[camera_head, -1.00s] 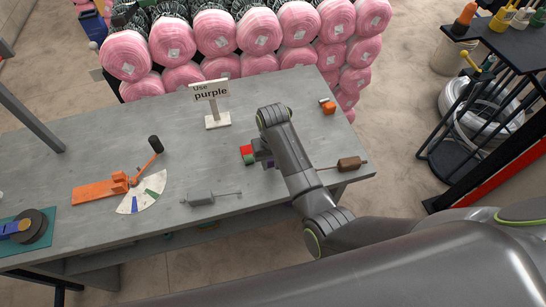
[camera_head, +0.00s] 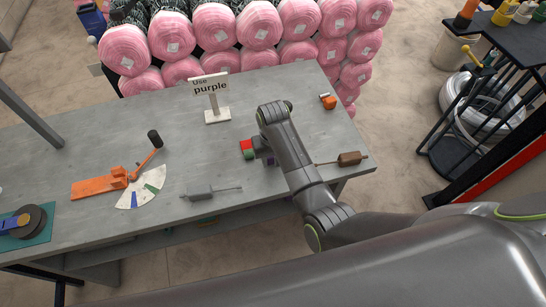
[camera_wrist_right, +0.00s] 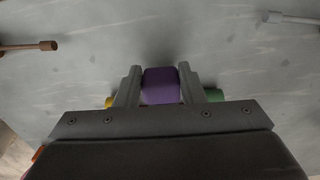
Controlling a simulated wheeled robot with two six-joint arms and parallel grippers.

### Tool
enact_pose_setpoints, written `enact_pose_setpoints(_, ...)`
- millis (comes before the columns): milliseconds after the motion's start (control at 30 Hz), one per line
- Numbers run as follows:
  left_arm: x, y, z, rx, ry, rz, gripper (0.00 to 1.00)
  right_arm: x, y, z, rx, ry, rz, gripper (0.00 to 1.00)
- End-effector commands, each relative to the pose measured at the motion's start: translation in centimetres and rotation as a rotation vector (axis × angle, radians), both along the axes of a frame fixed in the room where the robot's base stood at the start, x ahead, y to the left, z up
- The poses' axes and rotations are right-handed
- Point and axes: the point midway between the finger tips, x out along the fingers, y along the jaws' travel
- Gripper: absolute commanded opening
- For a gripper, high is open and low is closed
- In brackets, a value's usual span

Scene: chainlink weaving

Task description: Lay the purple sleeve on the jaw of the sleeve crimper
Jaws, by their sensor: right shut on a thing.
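My right gripper (camera_wrist_right: 161,87) is shut on the purple sleeve (camera_wrist_right: 160,86), a short purple block between its two fingers in the right wrist view. In the head view my right arm hides most of the gripper, and a small patch of purple (camera_head: 269,161) shows beside it. I cannot tell from these frames whether the sleeve is clear of the table. An orange lever tool (camera_head: 98,187) with a black knob and a fan-shaped coloured plate lies on the left of the table. I cannot tell for certain whether it is the sleeve crimper. My left gripper is not in view.
Red (camera_head: 247,145) and green (camera_head: 249,155) pieces sit close beside my right gripper. A grey-handled tool (camera_head: 199,192) and a brown-handled tool (camera_head: 351,158) lie near the front edge. A "Use purple" sign (camera_head: 210,86) stands behind.

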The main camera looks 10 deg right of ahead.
Motion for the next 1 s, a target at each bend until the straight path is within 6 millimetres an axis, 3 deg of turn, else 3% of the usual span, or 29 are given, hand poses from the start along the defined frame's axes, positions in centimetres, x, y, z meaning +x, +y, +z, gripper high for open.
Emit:
enact_pose_setpoints(600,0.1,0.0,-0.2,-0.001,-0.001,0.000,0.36,0.0,0.0,-1.2,0.000,0.000,0.000,0.10)
enact_pose_setpoints(633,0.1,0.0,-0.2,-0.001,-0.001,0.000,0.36,0.0,0.0,-1.2,0.000,0.000,0.000,0.37)
enact_pose_setpoints(800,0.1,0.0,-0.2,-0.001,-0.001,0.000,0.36,0.0,0.0,-1.2,0.000,0.000,0.000,0.59)
enact_pose_setpoints(1000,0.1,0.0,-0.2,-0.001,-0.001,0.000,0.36,0.0,0.0,-1.2,0.000,0.000,0.000,0.61)
